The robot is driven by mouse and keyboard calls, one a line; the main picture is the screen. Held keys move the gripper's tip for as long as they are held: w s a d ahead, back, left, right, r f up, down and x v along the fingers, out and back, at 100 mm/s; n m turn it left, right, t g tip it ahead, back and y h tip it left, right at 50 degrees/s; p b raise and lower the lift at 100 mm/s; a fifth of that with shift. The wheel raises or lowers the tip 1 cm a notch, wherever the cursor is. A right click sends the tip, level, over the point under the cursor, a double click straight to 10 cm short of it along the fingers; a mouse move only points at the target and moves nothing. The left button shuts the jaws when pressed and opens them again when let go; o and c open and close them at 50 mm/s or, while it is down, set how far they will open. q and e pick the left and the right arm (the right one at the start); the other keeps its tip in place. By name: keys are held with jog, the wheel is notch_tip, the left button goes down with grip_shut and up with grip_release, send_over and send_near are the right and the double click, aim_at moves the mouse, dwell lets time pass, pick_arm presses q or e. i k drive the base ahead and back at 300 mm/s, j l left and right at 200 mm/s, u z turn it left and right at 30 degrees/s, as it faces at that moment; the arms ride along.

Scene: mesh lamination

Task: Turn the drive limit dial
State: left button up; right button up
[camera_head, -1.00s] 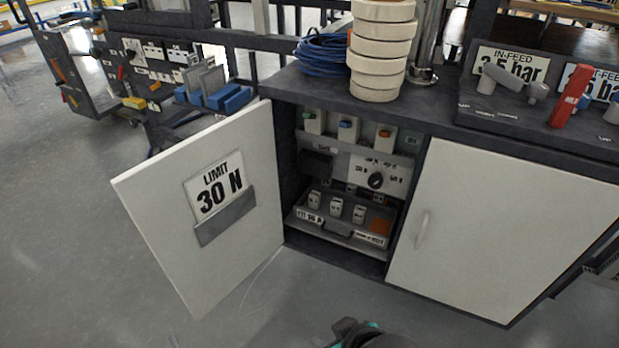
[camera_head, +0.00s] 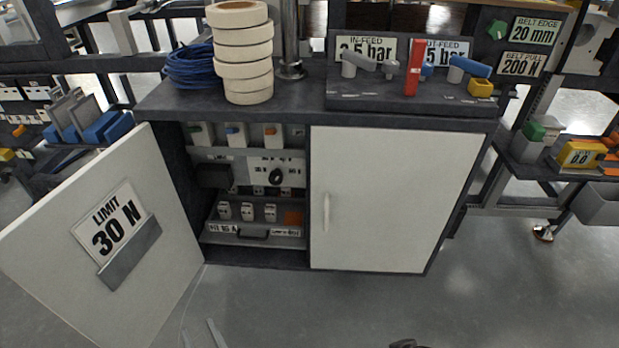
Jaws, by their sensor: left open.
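The drive limit dial (camera_head: 275,176) is a black knob on a white panel with small markings, inside the open cabinet. Its setting is too small to read surely. The white cabinet door (camera_head: 165,235) stands open to the left and carries a card (camera_head: 108,222) reading "LIMIT 30 N". My left gripper (camera_head: 199,332) shows only as two thin grey fingers at the bottom edge, apart and empty. It is well below and in front of the dial, touching nothing. My right gripper is not clearly in view.
The right cabinet door (camera_head: 385,200) is shut. Tape rolls (camera_head: 245,70) and blue cable (camera_head: 192,67) sit on top. The floor in front is clear.

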aim_at(276, 177)
jog(key=i+j+z, duration=0.1)
jog(key=z, duration=0.35)
jog(key=i+j+z, duration=0.2)
jog(key=z, duration=0.2)
jog(key=i+j+z, duration=0.1)
jog(key=j+z, duration=0.15)
jog(key=z, duration=0.2)
jog(key=i+j, duration=0.1)
jog(key=j, duration=0.45)
jog(key=i, duration=0.05)
